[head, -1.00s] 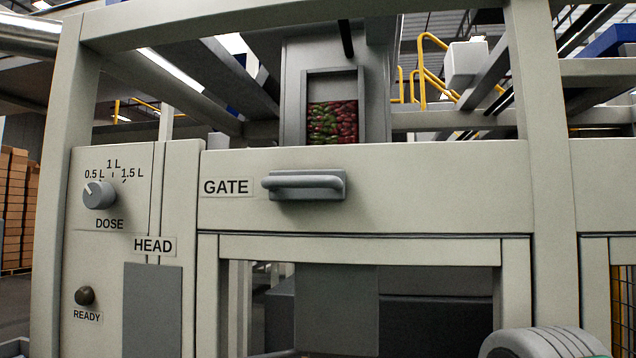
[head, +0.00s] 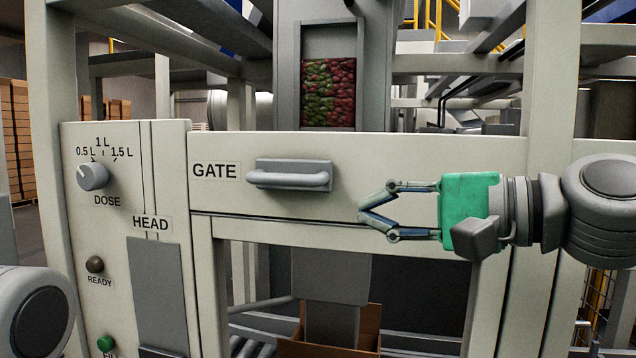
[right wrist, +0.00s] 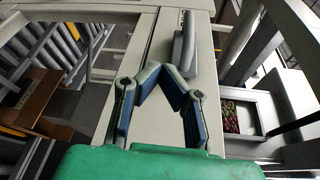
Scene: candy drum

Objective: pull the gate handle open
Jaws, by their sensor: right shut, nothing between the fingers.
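The gate handle (head: 289,177) is a grey horizontal bar on a backing plate, fixed to the pale panel right of the GATE label (head: 214,171). My right gripper (head: 362,215) comes in from the right in the head view. Its fingertips are together and hold nothing. They are right of the handle and a little below it, apart from it. In the right wrist view the fingertips (right wrist: 155,72) point towards the panel, and the handle (right wrist: 185,50) is just beyond them to the right. My left gripper is not in view.
Above the panel, a window in a grey chute shows red and green candy (head: 328,92). At left are a dose dial (head: 93,177) pointing near 0.5 L and a READY lamp (head: 95,264). A cardboard box (head: 365,325) stands under the chute. Frame posts flank the panel.

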